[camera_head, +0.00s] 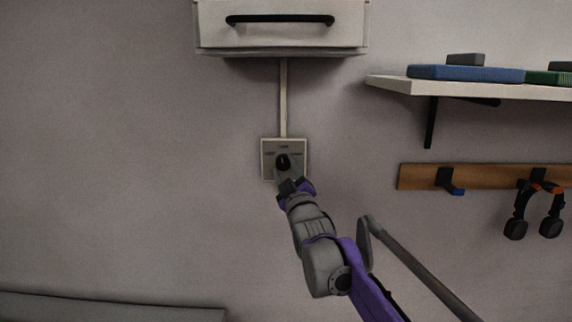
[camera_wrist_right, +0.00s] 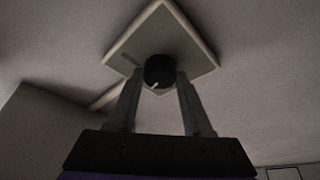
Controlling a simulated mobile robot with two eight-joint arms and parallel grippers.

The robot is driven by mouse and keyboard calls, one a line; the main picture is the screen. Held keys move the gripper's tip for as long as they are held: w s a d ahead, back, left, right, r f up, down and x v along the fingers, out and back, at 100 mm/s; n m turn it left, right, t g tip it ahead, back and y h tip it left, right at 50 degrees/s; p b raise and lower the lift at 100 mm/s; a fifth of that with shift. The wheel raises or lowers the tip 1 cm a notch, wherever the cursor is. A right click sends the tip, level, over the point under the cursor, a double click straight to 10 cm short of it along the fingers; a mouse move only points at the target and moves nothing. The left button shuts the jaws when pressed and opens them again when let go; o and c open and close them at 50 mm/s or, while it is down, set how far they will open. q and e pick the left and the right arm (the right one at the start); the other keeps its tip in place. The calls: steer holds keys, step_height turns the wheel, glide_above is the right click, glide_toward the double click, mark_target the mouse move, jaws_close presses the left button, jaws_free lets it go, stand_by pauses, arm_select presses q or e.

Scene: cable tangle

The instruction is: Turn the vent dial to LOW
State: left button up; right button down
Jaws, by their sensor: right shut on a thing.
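The vent dial is a round black knob (camera_head: 283,161) on a pale square wall plate (camera_head: 268,173). The plate carries small markings above and beside the knob, too small to read. My right gripper (camera_head: 285,174) reaches up to the knob from below. In the right wrist view the knob (camera_wrist_right: 159,71) sits between the two finger ends of my right gripper (camera_wrist_right: 158,84), which is shut on it. A pale pointer line on the knob points toward the lower left in that view. In the head view the gripper hides the plate's lower part. My left gripper is not in view.
A pale conduit (camera_head: 283,100) runs from the plate up to a white box with a black handle (camera_head: 280,19). At right are a shelf (camera_head: 480,91) with books and a wooden rail (camera_head: 490,177) holding headphones (camera_head: 535,208). The wall left of the plate is clear.

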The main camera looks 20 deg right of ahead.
steer(key=shift+a+m+h, duration=0.1)
steer(key=shift+m+h, duration=0.5)
steer(key=shift+m, duration=0.8)
steer(key=shift+p, duration=0.3)
steer(key=shift+c, duration=1.6)
jaws_free()
steer(key=b+v, duration=0.1)
steer(key=v, duration=0.9)
steer(key=shift+s+f, duration=0.25)
steer(key=shift+s, duration=0.05)
